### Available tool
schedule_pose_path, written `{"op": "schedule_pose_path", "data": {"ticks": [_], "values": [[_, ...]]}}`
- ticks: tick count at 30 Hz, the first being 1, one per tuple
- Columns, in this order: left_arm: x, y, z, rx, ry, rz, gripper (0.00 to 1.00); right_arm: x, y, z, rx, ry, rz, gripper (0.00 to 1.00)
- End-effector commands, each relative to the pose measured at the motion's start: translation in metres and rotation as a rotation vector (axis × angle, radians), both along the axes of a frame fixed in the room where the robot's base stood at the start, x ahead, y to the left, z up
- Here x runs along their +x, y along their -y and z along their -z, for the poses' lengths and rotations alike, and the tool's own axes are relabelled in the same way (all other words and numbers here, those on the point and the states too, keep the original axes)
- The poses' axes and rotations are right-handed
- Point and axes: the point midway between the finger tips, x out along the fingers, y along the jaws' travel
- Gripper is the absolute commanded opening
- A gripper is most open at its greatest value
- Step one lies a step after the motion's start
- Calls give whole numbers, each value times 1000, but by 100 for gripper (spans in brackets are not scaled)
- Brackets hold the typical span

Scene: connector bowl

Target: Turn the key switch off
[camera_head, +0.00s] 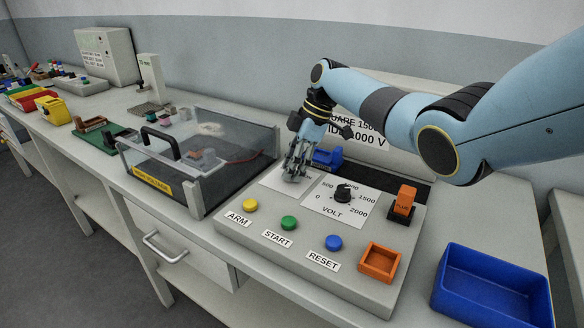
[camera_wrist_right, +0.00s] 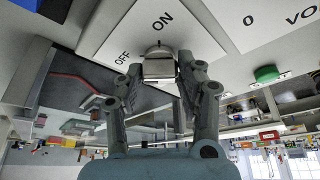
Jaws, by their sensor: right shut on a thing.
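The key switch sits on a white plate on the sloped grey console (camera_head: 342,274). In the right wrist view the plate (camera_wrist_right: 108,22) carries the words OFF and ON, and the silver key (camera_wrist_right: 158,68) stands out from its round base. My right gripper (camera_head: 292,172) is over this plate and shut on the key, with one finger on each side of it. In the head view the gripper's fingers hide the key. I cannot tell for sure which word the key points at. My left gripper is in neither view.
Beside the key plate is a black VOLT knob (camera_head: 343,193). Yellow (camera_head: 250,205), green (camera_head: 289,223) and blue (camera_head: 333,242) buttons line the console front. A clear-lidded box (camera_head: 195,165) stands left, a blue bin (camera_head: 490,290) right, and an orange plug (camera_head: 404,202) on the console.

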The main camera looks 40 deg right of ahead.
Motion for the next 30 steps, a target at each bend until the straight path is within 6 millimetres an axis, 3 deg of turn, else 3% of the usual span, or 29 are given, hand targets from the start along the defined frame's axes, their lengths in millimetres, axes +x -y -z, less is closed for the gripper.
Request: {"op": "schedule_pose_path", "data": {"ticks": [9, 10, 15, 24, 30], "values": [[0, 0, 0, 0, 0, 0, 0, 0, 0, 0, -1, 2, -2, 4], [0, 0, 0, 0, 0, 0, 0, 0, 0, 0, -1, 2, -2, 38], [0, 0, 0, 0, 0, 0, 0, 0, 0, 0, 0, 1, -2, 60], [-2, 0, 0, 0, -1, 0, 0, 0, 1, -2, 0, 1, -1, 60], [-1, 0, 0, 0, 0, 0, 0, -3, 12, -28, -4, 5, -1, 60]]}}
